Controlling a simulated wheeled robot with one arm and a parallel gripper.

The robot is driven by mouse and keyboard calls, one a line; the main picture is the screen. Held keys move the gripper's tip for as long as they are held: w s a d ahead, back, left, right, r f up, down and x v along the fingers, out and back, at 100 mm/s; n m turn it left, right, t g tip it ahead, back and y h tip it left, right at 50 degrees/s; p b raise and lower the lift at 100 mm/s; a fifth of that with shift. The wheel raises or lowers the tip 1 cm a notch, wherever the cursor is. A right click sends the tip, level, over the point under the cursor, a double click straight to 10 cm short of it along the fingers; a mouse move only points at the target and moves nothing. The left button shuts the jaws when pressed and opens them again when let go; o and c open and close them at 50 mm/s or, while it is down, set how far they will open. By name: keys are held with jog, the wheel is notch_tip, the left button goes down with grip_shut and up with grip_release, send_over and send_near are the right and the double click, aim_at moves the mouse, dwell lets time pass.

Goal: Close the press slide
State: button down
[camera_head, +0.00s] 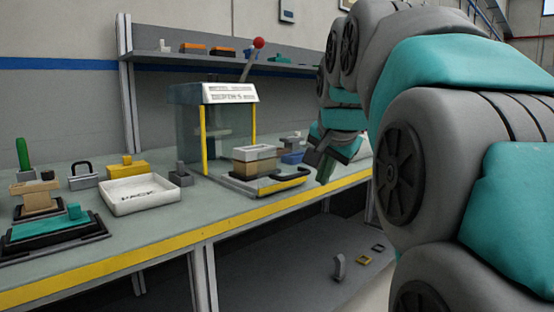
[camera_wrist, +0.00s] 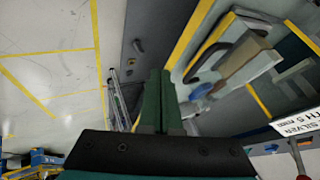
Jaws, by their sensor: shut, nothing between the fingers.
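The press (camera_head: 213,110) stands on the bench with clear side panels, yellow posts, a white labelled top and a red-knobbed lever. Its slide (camera_head: 238,184) sticks out in front of the posts toward the bench's front edge. A block with a tan body and pale top (camera_head: 254,153) sits on the slide, and a black handle (camera_head: 290,175) is at its front right. My gripper (camera_head: 322,170) is to the right of the handle, apart from it, with its fingers pointing down. In the wrist view the fingers (camera_wrist: 160,95) are together and empty, beside the handle (camera_wrist: 208,62).
A white tray (camera_head: 146,193), a yellow block (camera_head: 126,168), a grey padlock-shaped part (camera_head: 83,176) and a fixture with a teal part (camera_head: 62,222) stand left of the press. A blue part (camera_head: 293,157) lies behind the slide. The front bench strip is clear.

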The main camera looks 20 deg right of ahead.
jog(key=shift+w+a+f+p, duration=0.1)
jog(key=shift+w+a+f, duration=0.1)
jog(key=shift+w, duration=0.7)
jog(key=shift+w+a+f+p, duration=0.1)
jog(key=shift+w+f, duration=0.05)
jog(key=shift+w, duration=0.7)
jog(key=shift+w+a+f+p, duration=0.1)
jog(key=shift+w+f, duration=0.1)
jog(key=shift+w, duration=0.7)
